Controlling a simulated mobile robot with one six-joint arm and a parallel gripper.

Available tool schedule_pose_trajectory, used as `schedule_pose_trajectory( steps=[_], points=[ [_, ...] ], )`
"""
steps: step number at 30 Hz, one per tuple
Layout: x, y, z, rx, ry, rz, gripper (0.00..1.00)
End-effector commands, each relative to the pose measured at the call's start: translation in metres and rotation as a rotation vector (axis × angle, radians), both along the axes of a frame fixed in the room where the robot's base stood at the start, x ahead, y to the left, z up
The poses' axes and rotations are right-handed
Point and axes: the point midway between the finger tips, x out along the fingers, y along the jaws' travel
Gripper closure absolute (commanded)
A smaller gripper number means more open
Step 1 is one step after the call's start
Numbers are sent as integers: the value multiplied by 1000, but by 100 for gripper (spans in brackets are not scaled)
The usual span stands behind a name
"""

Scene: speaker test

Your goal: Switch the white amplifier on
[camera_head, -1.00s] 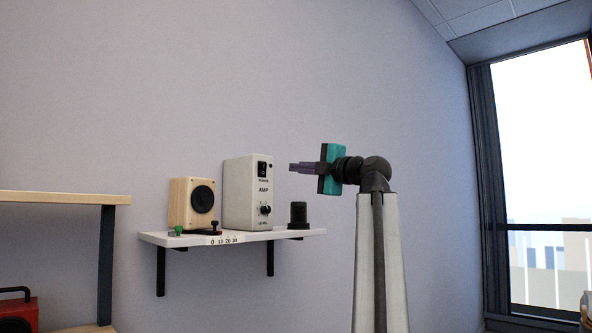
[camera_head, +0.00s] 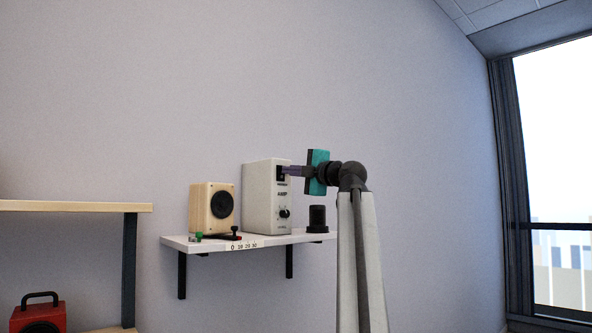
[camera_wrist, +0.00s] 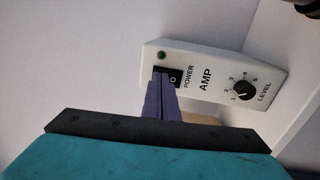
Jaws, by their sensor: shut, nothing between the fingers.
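The white amplifier (camera_head: 262,200) stands upright on a white wall shelf. In the wrist view its front (camera_wrist: 210,75) shows a black POWER rocker switch (camera_wrist: 175,76) marked with an O, a small dark green lamp (camera_wrist: 162,55) and a black LEVEL knob (camera_wrist: 244,90). My gripper (camera_head: 286,170) is shut and empty, its purple fingers pointing left at the switch. In the wrist view the fingertips (camera_wrist: 161,78) overlap one end of the switch and hide it. I cannot tell whether they touch it. The lamp looks unlit.
The shelf (camera_head: 205,245) also holds a wooden speaker (camera_head: 212,207) left of the amplifier, a small red-and-black item (camera_head: 234,232), a green piece (camera_head: 198,236) and a black cylinder (camera_head: 317,217) at the right. A wooden-topped rack (camera_head: 70,206) and a red box (camera_head: 38,317) are farther left.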

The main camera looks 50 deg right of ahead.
Motion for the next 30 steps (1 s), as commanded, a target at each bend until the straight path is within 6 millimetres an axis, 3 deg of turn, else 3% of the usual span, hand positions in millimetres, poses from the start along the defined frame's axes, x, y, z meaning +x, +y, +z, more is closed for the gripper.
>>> schedule_pose_trajectory(
  steps=[30],
  points=[
    [6,-1,4,0,-2,-1,100]
  ],
)
